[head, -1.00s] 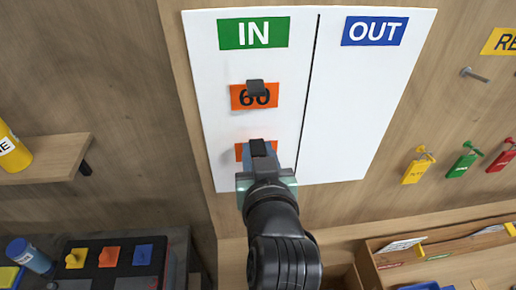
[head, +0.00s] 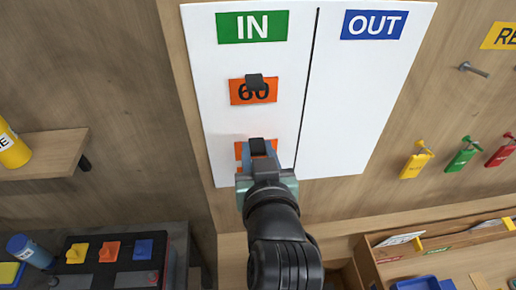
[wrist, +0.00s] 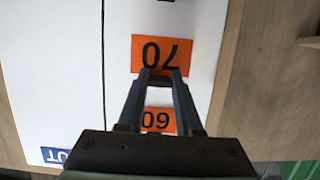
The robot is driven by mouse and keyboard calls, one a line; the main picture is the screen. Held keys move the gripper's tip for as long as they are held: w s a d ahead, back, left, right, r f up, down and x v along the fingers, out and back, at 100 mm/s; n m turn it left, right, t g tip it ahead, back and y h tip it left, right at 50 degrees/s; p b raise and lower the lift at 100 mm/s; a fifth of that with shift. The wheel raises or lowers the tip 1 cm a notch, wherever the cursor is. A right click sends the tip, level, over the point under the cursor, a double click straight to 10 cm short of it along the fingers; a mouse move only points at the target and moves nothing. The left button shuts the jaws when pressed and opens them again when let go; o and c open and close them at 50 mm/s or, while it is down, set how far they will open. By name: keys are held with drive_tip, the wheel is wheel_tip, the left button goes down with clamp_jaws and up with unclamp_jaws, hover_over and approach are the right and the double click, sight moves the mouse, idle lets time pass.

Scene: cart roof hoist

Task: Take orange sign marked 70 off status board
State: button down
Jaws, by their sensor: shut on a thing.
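The orange sign marked 70 (wrist: 160,52) is on the white IN half of the status board (head: 219,105), below the orange sign marked 60 (head: 239,93). In the head view my gripper (head: 258,148) covers most of the 70 sign, and only its orange edges (head: 239,151) show. My gripper is shut on the dark knob at the 70 sign; its fingers meet there in the wrist view (wrist: 160,78). The wrist view shows both signs upside down. Whether the 70 sign still touches the board I cannot tell.
The white OUT half (head: 350,110) carries no signs. Yellow, green and red tags hang on hooks at the right, with a bare peg (head: 473,69) above. A wooden shelf (head: 45,155) with a yellow container is at the left. A wooden organizer (head: 372,262) stands lower right.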

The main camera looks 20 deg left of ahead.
drive_tip(key=shift+s+d, duration=0.4)
drive_tip(key=shift+s, duration=0.5)
drive_tip(key=shift+s+d, duration=0.35)
drive_tip(key=shift+s, duration=0.6)
drive_tip(key=shift+s+d, duration=0.4)
drive_tip(key=shift+s, duration=0.5)
